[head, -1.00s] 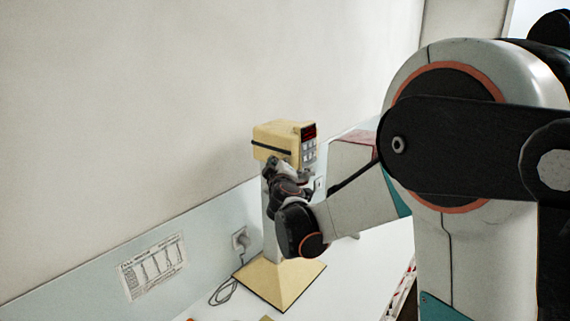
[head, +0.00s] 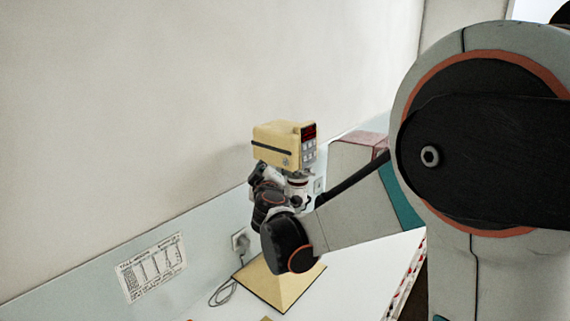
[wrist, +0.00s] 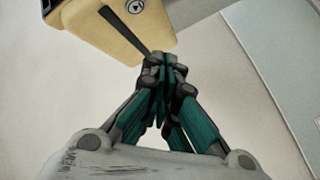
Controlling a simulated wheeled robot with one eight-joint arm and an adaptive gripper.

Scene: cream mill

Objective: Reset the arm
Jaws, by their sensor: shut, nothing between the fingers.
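My gripper (wrist: 162,75) is shut and empty in the wrist view, with its fingertips together. The cream mill head (wrist: 118,22) lies just beyond and to the left of the fingertips there; I cannot tell whether they touch. The fingertips are hidden or too small to make out in the head view.
The white counter (head: 335,285) runs along the wall. A plug in a wall socket (head: 240,241) with a dark cable sits left of the mill. A printed sheet (head: 152,267) is on the wall panel. A pale box with a reddish top (head: 355,152) stands behind the arm.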

